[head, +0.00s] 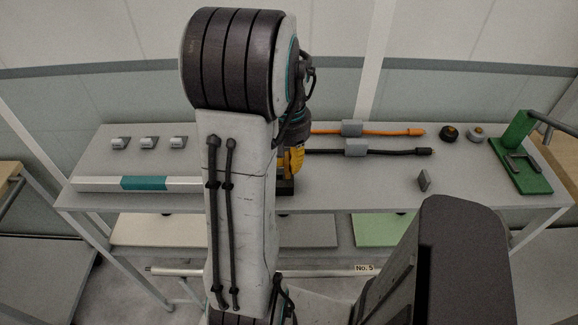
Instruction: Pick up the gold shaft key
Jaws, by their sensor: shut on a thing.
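My gripper (289,162), yellow and dark, points down at the middle of the grey table, largely hidden behind my own arm. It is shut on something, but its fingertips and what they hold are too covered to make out. A dark block (286,188) shows just below it at the tabletop; I cannot tell whether they touch. I cannot make out the gold shaft key anywhere in the head view.
On the left are three small grey pieces and a white-and-teal bar (145,184).

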